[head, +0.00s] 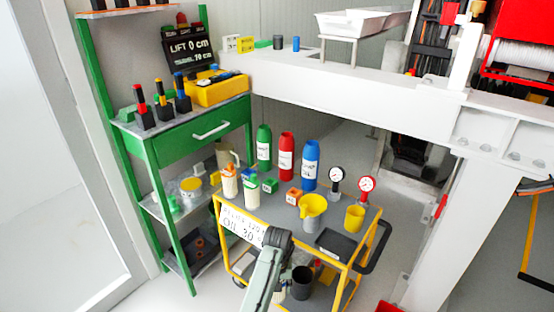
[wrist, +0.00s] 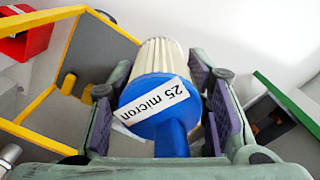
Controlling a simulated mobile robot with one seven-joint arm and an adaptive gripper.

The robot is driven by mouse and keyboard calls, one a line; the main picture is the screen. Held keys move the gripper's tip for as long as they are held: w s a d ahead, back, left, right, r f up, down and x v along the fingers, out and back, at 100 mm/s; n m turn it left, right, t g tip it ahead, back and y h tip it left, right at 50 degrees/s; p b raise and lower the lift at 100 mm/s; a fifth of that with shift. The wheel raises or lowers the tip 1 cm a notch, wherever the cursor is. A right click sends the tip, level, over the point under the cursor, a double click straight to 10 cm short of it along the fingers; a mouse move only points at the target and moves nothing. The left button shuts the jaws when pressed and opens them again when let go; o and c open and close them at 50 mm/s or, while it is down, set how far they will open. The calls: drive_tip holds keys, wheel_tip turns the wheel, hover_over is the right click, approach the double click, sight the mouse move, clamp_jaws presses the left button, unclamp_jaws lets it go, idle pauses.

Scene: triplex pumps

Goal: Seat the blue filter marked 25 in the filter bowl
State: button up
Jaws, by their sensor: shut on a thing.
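The blue filter (wrist: 158,88) marked "25 micron" fills the middle of the wrist view. It has a pleated cream body, a blue end and a white label. My gripper (wrist: 163,100) is shut on it, with purple finger pads at either side. In the head view my arm reaches the front of the yellow cart, but the gripper and held filter cannot be made out. A dark open cup (head: 302,283) stands low at the cart; I cannot tell whether it is the filter bowl.
A green shelf unit (head: 160,158) stands left, and a white beam (head: 340,88) crosses behind. Floor at left is clear.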

drive_tip(key=s+f, duration=0.3)
drive_tip(key=s, duration=0.6)
drive_tip(key=shift+s+a+f, duration=0.15)
drive_tip(key=shift+s+f, duration=0.05)
drive_tip(key=shift+f, duration=0.05)
drive_tip(key=s+f, duration=0.4)
drive_tip(key=f, duration=1.1)
